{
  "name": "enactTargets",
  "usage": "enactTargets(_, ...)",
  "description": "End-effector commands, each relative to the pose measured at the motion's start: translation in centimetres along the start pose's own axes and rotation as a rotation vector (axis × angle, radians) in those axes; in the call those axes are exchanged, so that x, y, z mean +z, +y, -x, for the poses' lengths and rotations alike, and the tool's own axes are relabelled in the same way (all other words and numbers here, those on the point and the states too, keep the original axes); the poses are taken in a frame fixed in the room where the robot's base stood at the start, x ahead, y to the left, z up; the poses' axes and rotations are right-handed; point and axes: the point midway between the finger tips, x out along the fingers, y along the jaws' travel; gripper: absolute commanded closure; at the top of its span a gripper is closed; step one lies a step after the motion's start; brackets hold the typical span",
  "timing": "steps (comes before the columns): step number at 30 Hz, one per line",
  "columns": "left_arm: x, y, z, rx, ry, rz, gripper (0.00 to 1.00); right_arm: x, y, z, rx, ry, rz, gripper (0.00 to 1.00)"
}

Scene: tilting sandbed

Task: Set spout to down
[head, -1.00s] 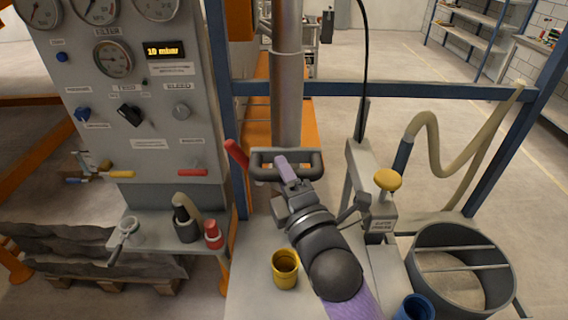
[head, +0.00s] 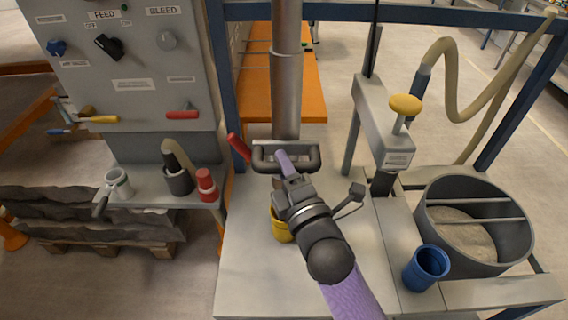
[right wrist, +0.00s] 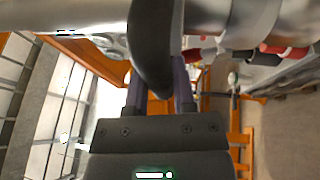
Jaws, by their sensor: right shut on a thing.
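The spout (head: 286,80) is a grey vertical metal pipe that stands upright above the bench. A black loop handle (head: 312,158) and a red lever (head: 240,149) are at its lower end. My right gripper (head: 284,163) is shut on the near bar of this handle. In the right wrist view, the dark handle bar (right wrist: 154,45) lies between the two purple fingers. The spout's mouth is hidden behind the handle and my gripper. My left gripper is not in view.
A yellow cup (head: 280,228) stands on the bench (head: 250,270), partly hidden by my right gripper. A blue cup (head: 426,268), a press with a yellow knob (head: 405,104) and a round sand bin (head: 475,255) are at right. A control panel (head: 135,60) is at left.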

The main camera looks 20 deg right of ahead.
Motion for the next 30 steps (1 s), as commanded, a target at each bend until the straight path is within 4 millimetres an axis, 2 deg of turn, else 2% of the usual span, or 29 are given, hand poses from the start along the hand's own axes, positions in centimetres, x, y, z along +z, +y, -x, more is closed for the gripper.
enactTargets(5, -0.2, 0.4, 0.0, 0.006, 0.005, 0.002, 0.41, 0.0, 0.0, 0.0, -0.001, -0.001, 0.000, 1.00)
enactTargets(6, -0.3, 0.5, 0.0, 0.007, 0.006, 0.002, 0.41, 0.0, 0.0, 0.0, -0.001, -0.001, 0.000, 0.60)
enactTargets(10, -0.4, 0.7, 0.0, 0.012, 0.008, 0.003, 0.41, 0.0, 0.1, 0.0, 0.000, 0.000, 0.000, 0.33)
enactTargets(20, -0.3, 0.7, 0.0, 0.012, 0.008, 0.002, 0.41, 0.0, 0.0, 0.5, -0.001, 0.000, 0.000, 0.33)
enactTargets(23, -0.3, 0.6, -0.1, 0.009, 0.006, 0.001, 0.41, 0.0, -0.1, 2.2, -0.002, 0.000, 0.000, 0.33)
enactTargets(30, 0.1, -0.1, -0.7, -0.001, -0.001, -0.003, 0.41, 0.0, -0.2, 7.8, -0.004, -0.001, -0.001, 0.33)
